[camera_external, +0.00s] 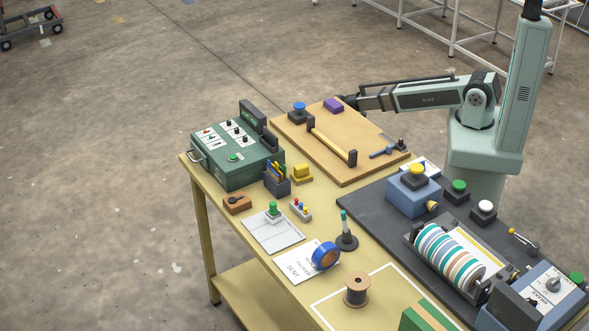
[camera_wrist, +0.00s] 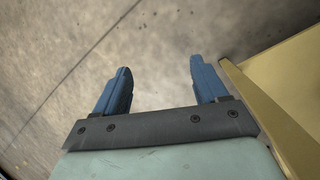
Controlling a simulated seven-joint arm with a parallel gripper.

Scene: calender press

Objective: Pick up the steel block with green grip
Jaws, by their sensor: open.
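The steel block with a green grip (camera_external: 273,213) stands upright on a white ruled sheet (camera_external: 272,234) near the left front of the table in the external view. My gripper (camera_wrist: 159,66) is open and empty, its two blue fingers apart over bare floor in the wrist view. In the external view, my arm's dark end (camera_external: 349,102) is at the far edge of the table, beyond the wooden board and well away from the block. The fingers are hard to make out there. The block is not in the wrist view.
A green control box (camera_external: 232,165), a pen holder (camera_external: 277,184), a small rack with coloured pegs (camera_external: 300,209) and a brown block (camera_external: 237,204) surround the sheet. Blue tape (camera_external: 325,256) and a dark stand (camera_external: 346,239) lie to its right. A wooden board (camera_external: 310,160) carries a raised yellow bar.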

